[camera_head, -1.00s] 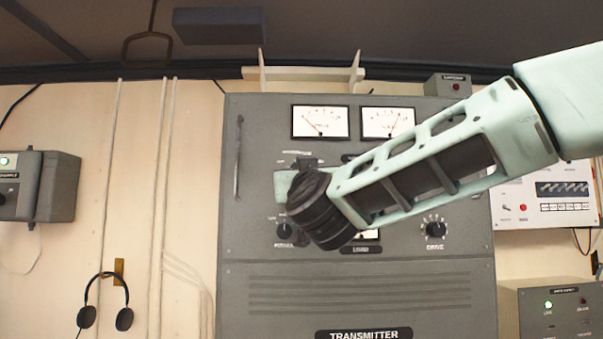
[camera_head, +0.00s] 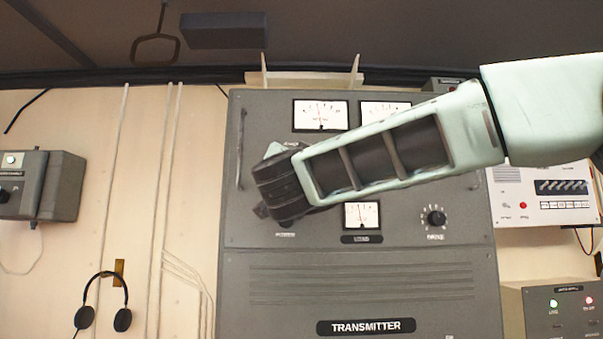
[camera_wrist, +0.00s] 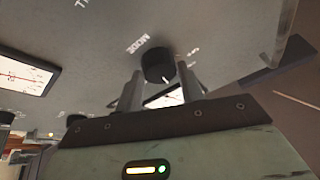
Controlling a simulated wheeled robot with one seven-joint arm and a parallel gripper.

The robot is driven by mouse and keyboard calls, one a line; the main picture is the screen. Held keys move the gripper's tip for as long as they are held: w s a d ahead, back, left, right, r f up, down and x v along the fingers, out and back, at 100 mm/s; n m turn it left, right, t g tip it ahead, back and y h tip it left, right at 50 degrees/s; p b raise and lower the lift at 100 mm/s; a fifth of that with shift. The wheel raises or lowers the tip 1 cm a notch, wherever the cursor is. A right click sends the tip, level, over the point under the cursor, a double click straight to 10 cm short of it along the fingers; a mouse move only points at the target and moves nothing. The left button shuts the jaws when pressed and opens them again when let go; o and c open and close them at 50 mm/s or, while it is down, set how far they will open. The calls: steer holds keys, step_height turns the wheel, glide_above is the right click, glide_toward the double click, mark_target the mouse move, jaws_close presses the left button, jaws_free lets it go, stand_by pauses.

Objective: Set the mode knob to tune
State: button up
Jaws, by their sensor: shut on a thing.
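The mode knob (camera_wrist: 155,62) is a round black knob on the grey transmitter panel, with the printed word MODE beside it in the wrist view. A white pointer line shows on the knob near its lower right. My gripper (camera_wrist: 160,80) has one finger on each side of the knob and is shut on it. In the head view my dark wrist (camera_head: 284,188) lies over the left part of the transmitter (camera_head: 375,285) and hides the knob and my fingertips. I cannot tell which setting the pointer marks.
A drive knob (camera_head: 433,217) and a load meter (camera_head: 361,215) sit right of my wrist. Two meters, the left one (camera_head: 320,114) in clear view, line the panel top. A handle (camera_head: 240,150) runs down the panel's left edge. Headphones (camera_head: 103,300) hang on the wall at left.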

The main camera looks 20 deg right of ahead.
steer(key=shift+m+g+h+b, duration=0.4)
steer(key=shift+m+g+h, duration=0.15)
steer(key=shift+m, duration=0.65)
steer(key=o, duration=1)
steer(key=shift+a, duration=0.1)
steer(key=b+v, duration=0.6)
steer(key=v, duration=1.1)
steer(key=shift+f+b, duration=0.25)
steer(key=shift+b, duration=0.05)
steer(key=shift+a, duration=0.1)
